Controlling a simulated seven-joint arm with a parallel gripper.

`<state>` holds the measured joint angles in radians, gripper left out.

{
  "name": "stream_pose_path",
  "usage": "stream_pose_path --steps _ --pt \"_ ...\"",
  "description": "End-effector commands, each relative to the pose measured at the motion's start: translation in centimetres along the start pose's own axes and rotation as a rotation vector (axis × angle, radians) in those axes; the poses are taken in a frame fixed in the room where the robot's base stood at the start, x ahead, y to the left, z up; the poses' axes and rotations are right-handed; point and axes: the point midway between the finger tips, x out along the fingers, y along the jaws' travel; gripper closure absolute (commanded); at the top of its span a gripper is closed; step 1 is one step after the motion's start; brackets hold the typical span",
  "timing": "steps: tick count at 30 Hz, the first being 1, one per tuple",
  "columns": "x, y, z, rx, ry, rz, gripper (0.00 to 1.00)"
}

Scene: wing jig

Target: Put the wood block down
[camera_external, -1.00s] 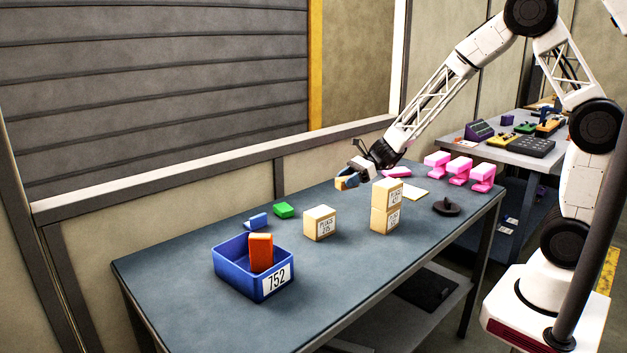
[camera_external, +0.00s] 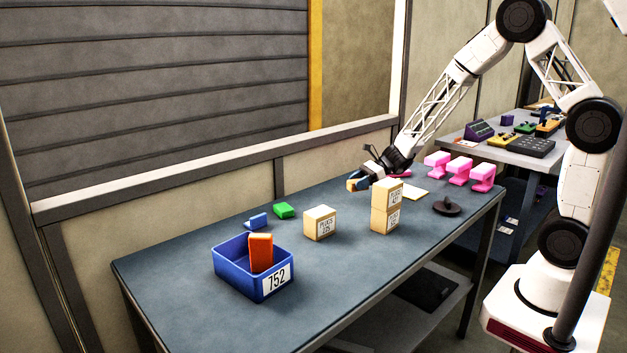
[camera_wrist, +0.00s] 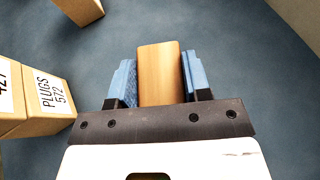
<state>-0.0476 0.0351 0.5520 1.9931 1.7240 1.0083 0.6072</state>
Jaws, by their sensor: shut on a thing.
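The wood block (camera_wrist: 160,72) is a plain tan piece held upright between the blue-padded fingers of my gripper (camera_wrist: 158,80) in the wrist view. In the external view my gripper (camera_external: 358,183) is low over the back right part of the blue-grey table (camera_external: 190,285), behind the stacked boxes, and the block (camera_external: 353,185) shows small at its fingertips. I cannot tell whether the block's underside touches the table.
Two stacked plugs boxes (camera_external: 386,207) stand close in front of my gripper. Another box (camera_external: 319,224), a green block (camera_external: 284,211) and a blue bin (camera_external: 235,277) holding an orange block are to the left. Pink clamps (camera_external: 459,170) stand to the right.

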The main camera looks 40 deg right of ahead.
Motion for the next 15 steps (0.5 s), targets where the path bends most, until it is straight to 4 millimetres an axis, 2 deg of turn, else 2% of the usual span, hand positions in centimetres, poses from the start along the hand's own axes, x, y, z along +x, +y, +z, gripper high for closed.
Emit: stream_pose_path --steps 8,15 --pt "0.8 -1.1 0.2 -0.001 0.0 0.0 0.8" --pt "2.7 -3.6 0.6 0.001 0.001 0.0 0.8"
